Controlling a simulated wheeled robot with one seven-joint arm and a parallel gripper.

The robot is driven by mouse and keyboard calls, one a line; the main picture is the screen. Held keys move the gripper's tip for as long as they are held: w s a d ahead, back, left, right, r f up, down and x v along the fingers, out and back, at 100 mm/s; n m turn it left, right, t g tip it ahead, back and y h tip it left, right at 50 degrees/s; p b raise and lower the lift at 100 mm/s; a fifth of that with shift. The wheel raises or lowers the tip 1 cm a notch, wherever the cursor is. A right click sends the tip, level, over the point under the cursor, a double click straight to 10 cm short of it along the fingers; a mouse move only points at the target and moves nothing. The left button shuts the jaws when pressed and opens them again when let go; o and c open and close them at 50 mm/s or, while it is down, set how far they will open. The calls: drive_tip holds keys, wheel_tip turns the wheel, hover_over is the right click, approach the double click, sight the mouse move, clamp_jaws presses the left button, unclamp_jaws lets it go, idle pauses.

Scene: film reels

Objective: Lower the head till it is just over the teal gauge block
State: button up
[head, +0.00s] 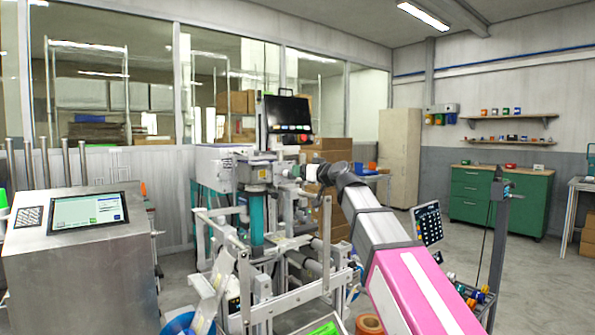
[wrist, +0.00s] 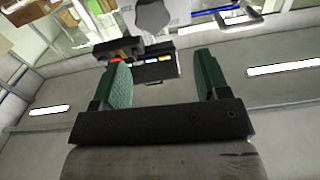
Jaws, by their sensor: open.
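The machine (head: 243,172) stands mid-picture in the head view, with a grey head unit on a vertical column. Below the head is a teal upright piece (head: 257,222); I cannot tell for sure that it is the gauge block, nor the gap under the head. A grey rounded knob (wrist: 153,16) lies beyond the fingertips.
A black monitor (head: 287,114) sits above the machine. A steel cabinet with a screen (head: 88,212) stands at left. Metal frame rails (head: 262,290) fill the space below the head.

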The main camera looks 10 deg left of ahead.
drive_tip(key=shift+s+d, duration=0.4)
drive_tip(key=shift+d, duration=0.05)
drive_tip(key=shift+n, duration=0.4)
drive_tip(key=x, duration=0.3)
drive_tip(key=f+x, duration=0.1)
drive_tip(key=x, duration=0.3)
drive_tip(key=f+x, duration=0.1)
drive_tip(key=x, duration=0.3)
drive_tip(key=shift+w+d+f, duration=0.1)
drive_tip(key=shift+w, duration=0.1)
drive_tip(key=c, duration=0.9)
